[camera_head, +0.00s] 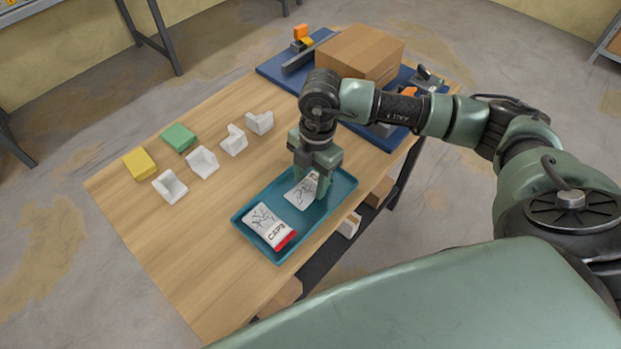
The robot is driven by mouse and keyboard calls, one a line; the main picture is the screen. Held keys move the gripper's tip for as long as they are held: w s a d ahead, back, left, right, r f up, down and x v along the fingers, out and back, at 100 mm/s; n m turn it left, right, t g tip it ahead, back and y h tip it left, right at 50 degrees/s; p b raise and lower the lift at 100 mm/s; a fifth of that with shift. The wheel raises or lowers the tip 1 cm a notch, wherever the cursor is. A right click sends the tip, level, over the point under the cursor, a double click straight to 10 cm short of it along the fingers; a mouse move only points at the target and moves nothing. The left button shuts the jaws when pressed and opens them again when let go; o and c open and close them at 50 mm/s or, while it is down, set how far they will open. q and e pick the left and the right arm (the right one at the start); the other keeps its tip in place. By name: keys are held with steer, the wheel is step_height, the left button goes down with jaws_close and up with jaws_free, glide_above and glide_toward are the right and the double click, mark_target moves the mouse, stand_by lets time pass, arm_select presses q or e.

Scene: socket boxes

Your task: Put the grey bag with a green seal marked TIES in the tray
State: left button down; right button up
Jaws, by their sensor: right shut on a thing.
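A teal tray (342,187) lies near the table's right edge. A pale grey bag (298,194) with a line drawing lies in its far half, partly under my right gripper (311,188). The gripper points down and is shut on this bag. Its seal and marking are hidden behind the fingers, so I cannot read them. A second pale bag (264,222) marked CAPS, with a red seal, lies in the near half of the tray. My left gripper is not in view.
Several white open boxes (203,162) stand in a row left of the tray. A green block (179,137) and a yellow block (139,162) lie beyond them. A cardboard box (360,54) stands on a blue mat (275,70) at the back. The near left tabletop is clear.

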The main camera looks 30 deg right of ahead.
mark_target(315, 180)
steer(key=o, duration=1.5)
steer(key=r, duration=0.4)
steer(key=d+r, duration=0.1)
steer(key=r, duration=0.3)
steer(key=r+b, duration=0.1)
steer(key=r, duration=0.3)
steer(key=shift+w+d, duration=0.15)
steer(key=shift+w, duration=0.05)
